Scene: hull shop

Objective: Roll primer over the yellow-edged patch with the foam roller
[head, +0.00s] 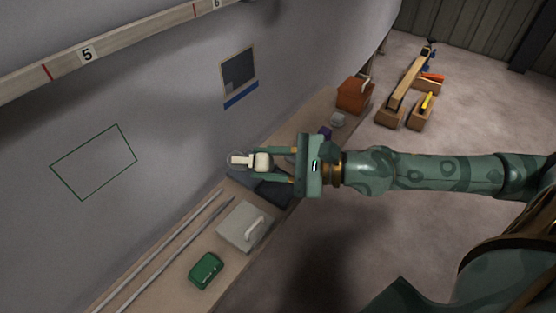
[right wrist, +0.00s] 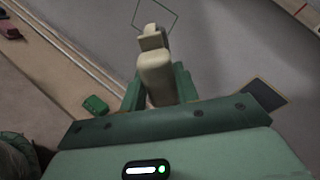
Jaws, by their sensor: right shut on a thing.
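The patch with a thin yellowish edge (head: 239,71) is on the grey hull wall, dark inside, with a blue strip along its bottom. It also shows at the right of the right wrist view (right wrist: 264,93). My right gripper (head: 272,164) is over the bench, shut on a cream-handled tool (head: 261,161). The tool points left toward the hull, below the patch and apart from it. In the right wrist view the cream handle (right wrist: 156,76) stands between the fingers. I cannot tell from its far end whether it is the foam roller. My left gripper is not in view.
A green outline (head: 93,162) marks the hull at left. The bench (head: 171,276) holds a green box (head: 206,270), a grey box with a white handle (head: 243,226), long rods, dark cloth and an orange box (head: 355,94). Wooden trays (head: 420,112) stand on the floor.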

